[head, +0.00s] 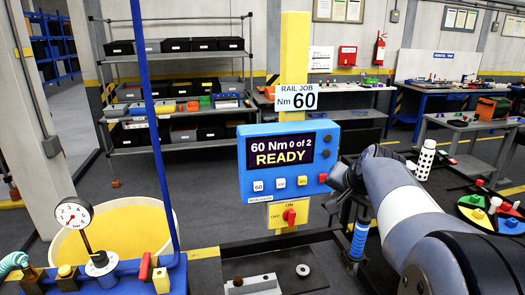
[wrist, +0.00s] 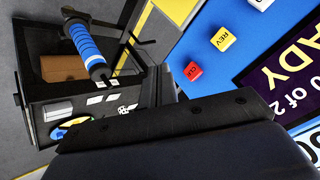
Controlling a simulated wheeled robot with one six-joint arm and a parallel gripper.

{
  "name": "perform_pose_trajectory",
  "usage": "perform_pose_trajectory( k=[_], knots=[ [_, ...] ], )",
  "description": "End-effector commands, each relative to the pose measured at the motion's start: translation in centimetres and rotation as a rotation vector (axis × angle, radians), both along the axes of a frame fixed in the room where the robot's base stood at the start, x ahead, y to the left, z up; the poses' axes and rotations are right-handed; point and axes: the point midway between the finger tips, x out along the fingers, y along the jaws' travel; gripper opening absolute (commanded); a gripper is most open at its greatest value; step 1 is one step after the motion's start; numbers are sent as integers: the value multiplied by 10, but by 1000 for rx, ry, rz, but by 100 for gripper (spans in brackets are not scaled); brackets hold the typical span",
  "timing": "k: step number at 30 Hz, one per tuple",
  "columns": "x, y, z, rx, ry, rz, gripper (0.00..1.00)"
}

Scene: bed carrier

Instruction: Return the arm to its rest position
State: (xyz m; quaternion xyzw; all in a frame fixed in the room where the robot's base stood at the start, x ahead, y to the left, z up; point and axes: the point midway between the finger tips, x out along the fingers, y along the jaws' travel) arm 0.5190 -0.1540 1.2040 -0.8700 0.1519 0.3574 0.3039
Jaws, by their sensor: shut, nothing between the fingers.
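My arm comes in from the lower right of the head view and bends down toward the right edge of a blue control panel (head: 247,180). My dark gripper (head: 340,182) is at the end of the arm, close to that panel edge. I cannot tell whether it touches. In the wrist view my gripper (wrist: 165,122) fills the lower part as a dark shut edge with nothing held. The tilted panel (wrist: 205,55) is beyond it, with white, yellow and red keys. Its display (head: 283,150) reads "60 Nm 0 of 2 READY".
A blue-handled tool (head: 359,240) stands in a black holder below my gripper; its handle (wrist: 85,45) also shows in the wrist view. A yellow post (head: 294,50) carries the panel. A gauge (head: 74,214) and blue pipework stand left. A side table (head: 460,124) is at right.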

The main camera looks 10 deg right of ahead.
Motion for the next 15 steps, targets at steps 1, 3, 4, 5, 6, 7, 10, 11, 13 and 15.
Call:
perform_pose_trajectory(
  k=[1,3,4,5,6,7,10,11,13,15],
  knots=[
    [4,0,1,0,1,0,0],
    [10,0,1,1,2,1,0],
    [13,0,2,0,1,0,0],
    [16,1,2,0,1,1,0],
    [15,0,3,0,-1,0,0],
    [8,0,3,0,-1,-3,0],
    [-6,0,-2,-1,-3,-2,0],
    [-10,-1,-2,-1,-3,-2,0],
    [-20,-1,-2,-1,-4,-4,0],
    [-29,-1,-2,-1,-2,-2,0]
  ],
)
